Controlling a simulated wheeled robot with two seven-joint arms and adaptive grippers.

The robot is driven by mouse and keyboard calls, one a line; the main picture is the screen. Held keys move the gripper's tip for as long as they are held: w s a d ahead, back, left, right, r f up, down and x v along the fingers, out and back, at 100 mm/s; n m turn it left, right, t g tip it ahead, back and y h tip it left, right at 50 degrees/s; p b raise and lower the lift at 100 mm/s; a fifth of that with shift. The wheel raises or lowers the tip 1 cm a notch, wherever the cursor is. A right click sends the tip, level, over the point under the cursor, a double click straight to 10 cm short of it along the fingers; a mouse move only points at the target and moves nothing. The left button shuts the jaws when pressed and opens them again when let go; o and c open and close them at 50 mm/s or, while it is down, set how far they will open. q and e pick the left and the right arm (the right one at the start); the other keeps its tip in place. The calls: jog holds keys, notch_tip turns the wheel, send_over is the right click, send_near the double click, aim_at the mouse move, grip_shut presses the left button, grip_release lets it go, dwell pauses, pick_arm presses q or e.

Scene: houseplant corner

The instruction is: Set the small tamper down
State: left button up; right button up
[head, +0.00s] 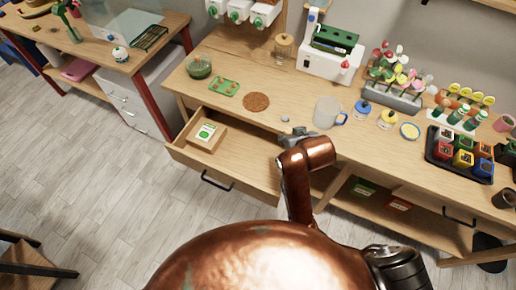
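I cannot make out the small tamper for certain. My copper-coloured arm rises from the bottom middle, and it looks like my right arm. The grey end of its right gripper (297,136) shows at the table's front edge, just right of the open drawer. My own wrist hides most of it, so its fingers and anything between them cannot be seen. A tiny grey piece (285,118) shows just beyond it over the wooden table (240,122); I cannot tell what it is. My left gripper is not in view.
An open drawer (262,180) holding a box with a green-labelled packet (206,132) juts out at the left. A brown round mat (256,102), a green tray (224,87), a clear mug (327,112) and a black pot tray (459,165) stand on the table.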

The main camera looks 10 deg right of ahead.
jog(key=w+a+n+y+p, duration=0.1)
jog(key=a+n+y+p, duration=0.25)
jog(key=a+p, duration=0.3)
jog(key=s+a+f+n+g+y+p, duration=0.1)
jog(key=s+a+f+n+p, duration=0.3)
jog(key=a+f, duration=0.4)
jog(key=shift+m, duration=0.45)
jog(key=x, duration=0.5)
jog(key=w+d+b+x, duration=0.1)
jog(key=x, duration=0.3)
jog(key=b+x, duration=0.1)
jog(key=x, duration=0.4)
jog(key=shift+w+r, duration=0.15)
jog(key=shift+w, duration=0.4)
jog(key=shift+w+a+f, duration=0.15)
jog(key=shift+w+f, duration=0.2)
jog(key=shift+f, duration=0.05)
jog(key=shift+w+f+b, duration=0.1)
jog(key=shift+f+b, duration=0.3)
jog(key=shift+f, duration=1.15)
jog(key=shift+f, duration=0.1)
